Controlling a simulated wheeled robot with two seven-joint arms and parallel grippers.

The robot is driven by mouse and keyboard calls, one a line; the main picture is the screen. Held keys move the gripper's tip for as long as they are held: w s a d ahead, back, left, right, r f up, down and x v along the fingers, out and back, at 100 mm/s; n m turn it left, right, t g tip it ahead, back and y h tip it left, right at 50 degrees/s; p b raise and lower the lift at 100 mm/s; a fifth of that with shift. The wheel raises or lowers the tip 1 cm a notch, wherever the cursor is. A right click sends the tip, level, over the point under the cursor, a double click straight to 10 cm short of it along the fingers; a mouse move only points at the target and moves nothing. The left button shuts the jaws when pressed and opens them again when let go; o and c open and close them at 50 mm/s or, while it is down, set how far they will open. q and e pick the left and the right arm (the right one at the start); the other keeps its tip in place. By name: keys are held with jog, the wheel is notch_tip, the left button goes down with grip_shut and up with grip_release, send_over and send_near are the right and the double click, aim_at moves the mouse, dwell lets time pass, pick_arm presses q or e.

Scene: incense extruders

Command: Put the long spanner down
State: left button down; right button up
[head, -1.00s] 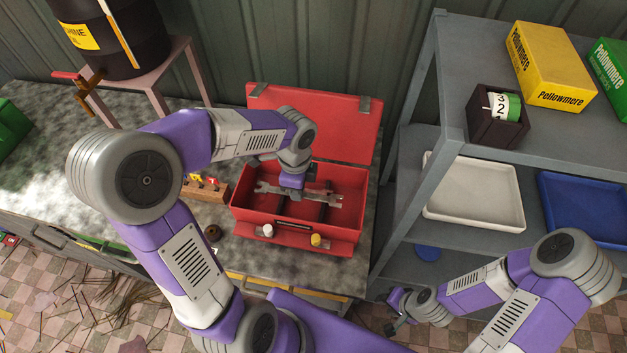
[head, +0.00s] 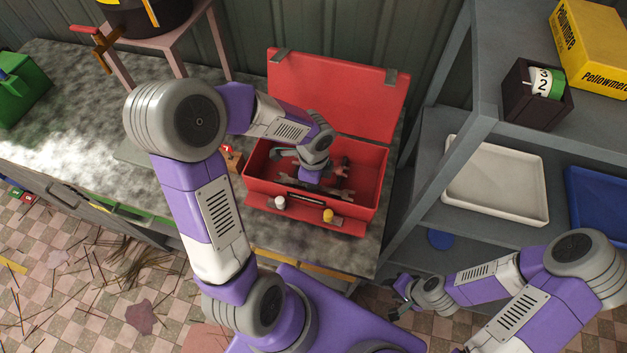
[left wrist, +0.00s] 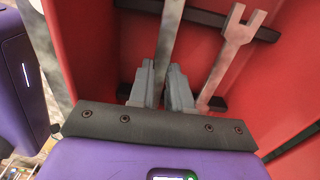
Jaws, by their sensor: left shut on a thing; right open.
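My left gripper (head: 312,185) is down inside the open red toolbox (head: 366,188). In the left wrist view its two grey fingers (left wrist: 165,88) are shut on the long spanner (left wrist: 172,40), a flat grey bar that runs up between them. In the head view my wrist hides most of that spanner. A second spanner (left wrist: 236,42) with an open jaw lies to the right of the fingers in the left wrist view, apart from them. My right gripper (head: 394,300) is open and empty, low beside the shelf.
The toolbox lid (head: 335,95) stands open at the back. A white-capped item (head: 280,202) and a yellow-capped item (head: 328,215) sit at its front. The grey shelf (head: 455,95) stands close on the right, with a white tray (head: 495,180).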

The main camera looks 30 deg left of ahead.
pick_arm(q)
jog(key=shift+f, duration=0.2)
jog(key=c, duration=1.1)
grip_release()
jog(key=shift+o, duration=0.2)
jog(key=shift+r, duration=0.1)
jog(key=shift+r, duration=0.3)
notch_tip(320, 180, up, 12)
jog(key=p, duration=0.3)
jog(key=shift+f, duration=0.15)
